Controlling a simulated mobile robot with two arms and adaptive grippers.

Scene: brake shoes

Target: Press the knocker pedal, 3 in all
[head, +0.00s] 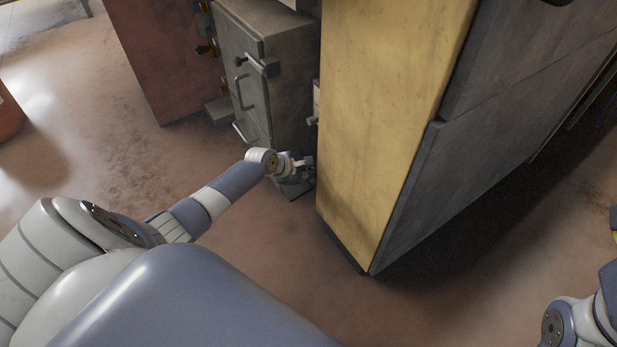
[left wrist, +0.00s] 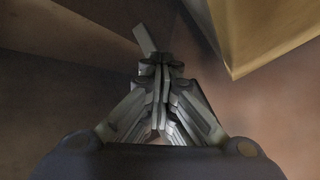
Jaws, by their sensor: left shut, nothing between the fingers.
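My left gripper (head: 303,171) reaches down low beside the grey metal cabinet, near the bottom left of the tall yellow-sided cabinet. It also shows in the left wrist view (left wrist: 160,62), where its fingers are shut together with nothing between them. A small grey bar, which looks like the knocker pedal (left wrist: 144,38), sticks out just past the fingertips in the left wrist view. I cannot tell whether the fingertips touch it or whether it is pressed down. In the head view the gripper mostly hides this spot. My right gripper is out of view; only part of that arm shows.
The tall yellow-sided cabinet (head: 385,110) stands close to the right of my left gripper. The grey metal cabinet (head: 285,85) with a door handle stands behind it. A reddish-brown panel (head: 165,60) is farther left. The brown floor (head: 270,255) in front is clear.

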